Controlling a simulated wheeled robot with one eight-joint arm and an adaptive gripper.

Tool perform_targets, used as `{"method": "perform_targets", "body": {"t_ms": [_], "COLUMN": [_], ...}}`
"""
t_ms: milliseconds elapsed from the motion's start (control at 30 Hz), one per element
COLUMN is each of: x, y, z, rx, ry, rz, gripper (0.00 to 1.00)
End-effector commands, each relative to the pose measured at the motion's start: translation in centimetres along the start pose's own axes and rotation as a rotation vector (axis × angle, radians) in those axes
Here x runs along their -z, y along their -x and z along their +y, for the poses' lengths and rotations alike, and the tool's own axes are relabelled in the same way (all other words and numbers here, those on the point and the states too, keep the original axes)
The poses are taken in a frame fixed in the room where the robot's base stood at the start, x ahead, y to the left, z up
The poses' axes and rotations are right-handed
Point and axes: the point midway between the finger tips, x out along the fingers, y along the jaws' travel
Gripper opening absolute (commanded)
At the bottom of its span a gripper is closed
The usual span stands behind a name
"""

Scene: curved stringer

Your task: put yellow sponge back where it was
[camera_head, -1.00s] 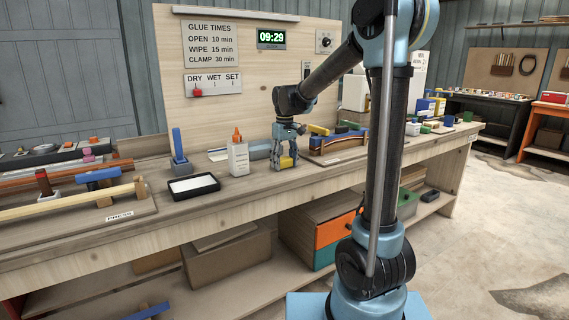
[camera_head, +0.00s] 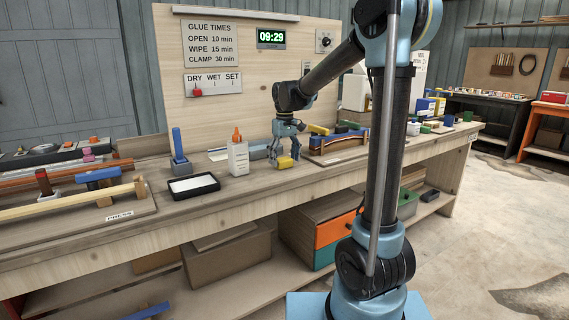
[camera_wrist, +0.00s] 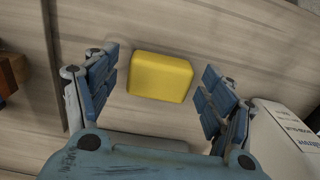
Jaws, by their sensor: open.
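The yellow sponge (camera_head: 285,162) lies on the wooden bench top, to the right of the white glue bottle with the orange tip. It also shows in the wrist view (camera_wrist: 160,77) as a plain yellow block flat on the planks. My gripper (camera_head: 287,150) is just above the sponge. In the wrist view my gripper (camera_wrist: 158,90) is open, with one blue-padded finger on each side of the sponge and a gap between each finger and it. No finger touches the sponge there.
The glue bottle (camera_head: 238,155) stands close on the left, and a black-rimmed white tray (camera_head: 193,186) lies farther left. A clamped curved wooden piece (camera_head: 338,143) is close on the right. Bare bench top lies in front of the sponge.

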Motion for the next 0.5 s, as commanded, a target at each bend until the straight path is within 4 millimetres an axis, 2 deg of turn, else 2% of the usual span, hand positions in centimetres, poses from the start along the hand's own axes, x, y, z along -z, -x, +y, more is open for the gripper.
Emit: {"method": "perform_targets", "body": {"t_ms": [300, 500], "x": [0.0, 0.0], "y": [5.6, 8.7], "z": [0.0, 0.0], "rx": [0.0, 0.0], "ry": [0.0, 0.0], "rz": [0.0, 0.0], "gripper": [0.76, 0.76]}}
